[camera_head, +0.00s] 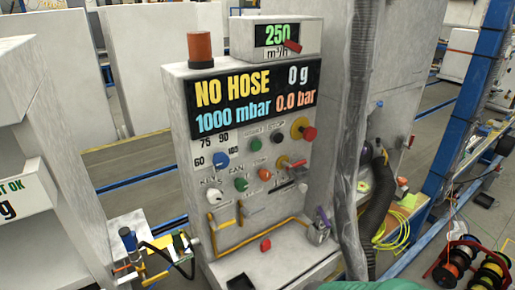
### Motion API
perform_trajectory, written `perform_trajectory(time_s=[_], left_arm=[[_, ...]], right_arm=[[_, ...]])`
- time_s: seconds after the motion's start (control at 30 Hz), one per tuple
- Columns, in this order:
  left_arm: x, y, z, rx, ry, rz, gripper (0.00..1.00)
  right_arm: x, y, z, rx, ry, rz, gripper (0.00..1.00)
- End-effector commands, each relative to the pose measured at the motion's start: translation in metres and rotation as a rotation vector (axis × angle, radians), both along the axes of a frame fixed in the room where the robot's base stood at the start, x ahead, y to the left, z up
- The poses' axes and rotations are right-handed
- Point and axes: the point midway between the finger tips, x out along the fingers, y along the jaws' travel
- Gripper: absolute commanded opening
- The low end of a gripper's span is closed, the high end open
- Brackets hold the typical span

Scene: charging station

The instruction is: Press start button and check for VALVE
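A pale control panel (184,103) stands in the middle of the head view. Its black display (255,92) reads "NO HOSE", "0 g", "1000 mbar" and "0.0 bar"; the word VALVE is not on it. Two green buttons show, an upper one (249,138) and a lower one (240,184). The small labels are too blurred to tell which is the start button. A black button (278,138) and an orange button (264,174) sit to their right. Neither of my grippers is in view.
A red mushroom button (308,133) sits at the panel's right edge. A red-orange lamp (200,48) tops the panel. A thick grey hose (352,150) hangs at its right. Cable reels (480,268) lie at lower right. A fitting with cables (150,258) sits lower left.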

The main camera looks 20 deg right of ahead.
Motion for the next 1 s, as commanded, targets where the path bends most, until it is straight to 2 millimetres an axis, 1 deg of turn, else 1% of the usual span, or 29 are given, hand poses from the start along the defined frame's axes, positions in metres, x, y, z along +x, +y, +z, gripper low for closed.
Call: perform_trajectory(time_s=[0.07,0.17,0.47,0.5,1.0], left_arm=[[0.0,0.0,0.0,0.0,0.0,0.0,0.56],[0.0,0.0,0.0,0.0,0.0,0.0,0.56],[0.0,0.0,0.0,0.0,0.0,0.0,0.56],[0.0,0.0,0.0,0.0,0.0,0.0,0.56],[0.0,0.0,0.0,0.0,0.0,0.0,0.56]], right_arm=[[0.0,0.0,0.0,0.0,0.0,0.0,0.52],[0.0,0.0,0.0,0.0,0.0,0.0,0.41],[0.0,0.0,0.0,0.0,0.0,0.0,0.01],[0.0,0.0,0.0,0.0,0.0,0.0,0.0],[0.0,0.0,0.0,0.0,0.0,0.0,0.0]])
